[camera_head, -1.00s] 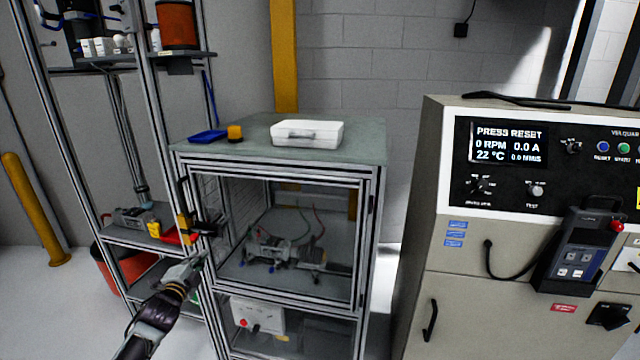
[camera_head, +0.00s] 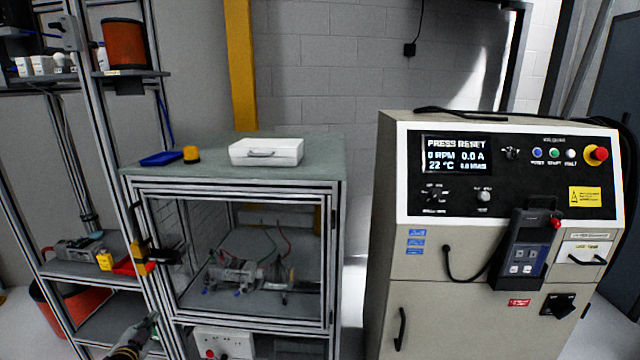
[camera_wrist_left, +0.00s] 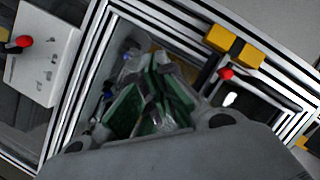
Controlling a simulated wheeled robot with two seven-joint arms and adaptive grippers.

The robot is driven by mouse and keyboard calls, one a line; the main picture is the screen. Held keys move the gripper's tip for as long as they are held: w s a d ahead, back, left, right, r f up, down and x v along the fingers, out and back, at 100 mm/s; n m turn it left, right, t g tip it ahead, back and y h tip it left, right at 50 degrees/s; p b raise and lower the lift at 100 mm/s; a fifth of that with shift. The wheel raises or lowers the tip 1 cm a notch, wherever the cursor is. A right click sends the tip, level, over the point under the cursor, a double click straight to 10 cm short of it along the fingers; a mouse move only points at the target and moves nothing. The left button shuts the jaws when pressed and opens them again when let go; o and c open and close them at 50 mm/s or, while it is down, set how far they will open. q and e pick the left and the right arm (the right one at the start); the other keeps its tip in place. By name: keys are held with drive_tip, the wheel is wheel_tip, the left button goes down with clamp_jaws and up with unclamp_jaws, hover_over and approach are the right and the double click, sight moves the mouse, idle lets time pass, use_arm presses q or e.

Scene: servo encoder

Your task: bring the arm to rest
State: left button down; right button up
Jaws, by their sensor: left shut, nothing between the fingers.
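My left gripper (camera_head: 147,325) is low at the left of the head view, in front of the lower left part of the framed test cabinet (camera_head: 335,250). Its fingers look closed, with nothing between them. In the left wrist view the green-padded fingers (camera_wrist_left: 152,103) are together before the cabinet frame. The cabinet's clear door is shut, with a servo rig (camera_head: 245,275) behind it. My right gripper is not in view.
A yellow-and-black latch (camera_head: 142,254) sits on the cabinet's left post, close to my left gripper. A shelf rack (camera_head: 75,268) stands at the left. A control console (camera_head: 400,285) showing "PRESS RESET" stands at the right. A white case (camera_head: 266,152) lies on the cabinet top.

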use_arm(q)
drive_tip(key=s+f+n+g, duration=0.1)
drive_tip(key=s+f+g, duration=0.2)
drive_tip(key=s+f, duration=0.65)
drive_tip(key=s+f+n+g, duration=0.2)
drive_tip(key=s+f, duration=0.2)
drive_tip(key=f, duration=1.1)
drive_tip(key=s+f+n+g, duration=0.1)
drive_tip(key=s+f+g, duration=0.2)
drive_tip(key=s+f, duration=0.7)
drive_tip(key=s+d+f+g, duration=0.1)
drive_tip(key=s+d+f, duration=0.2)
drive_tip(key=s+f, duration=0.3)
drive_tip(key=s+d+f+g+h, duration=0.1)
drive_tip(key=s+d+f+g, duration=0.15)
drive_tip(key=s+f, duration=0.3)
drive_tip(key=s+d+f, duration=0.4)
drive_tip(key=s+f, duration=0.1)
drive_tip(key=s, duration=0.2)
drive_tip(key=s+d+f+g+h, duration=0.1)
drive_tip(key=s+d+f+g, duration=0.1)
drive_tip(key=s+d, duration=0.8)
drive_tip(key=shift+s+f+h, duration=0.3)
drive_tip(key=shift+s+f, duration=0.5)
drive_tip(key=shift+s, duration=0.25)
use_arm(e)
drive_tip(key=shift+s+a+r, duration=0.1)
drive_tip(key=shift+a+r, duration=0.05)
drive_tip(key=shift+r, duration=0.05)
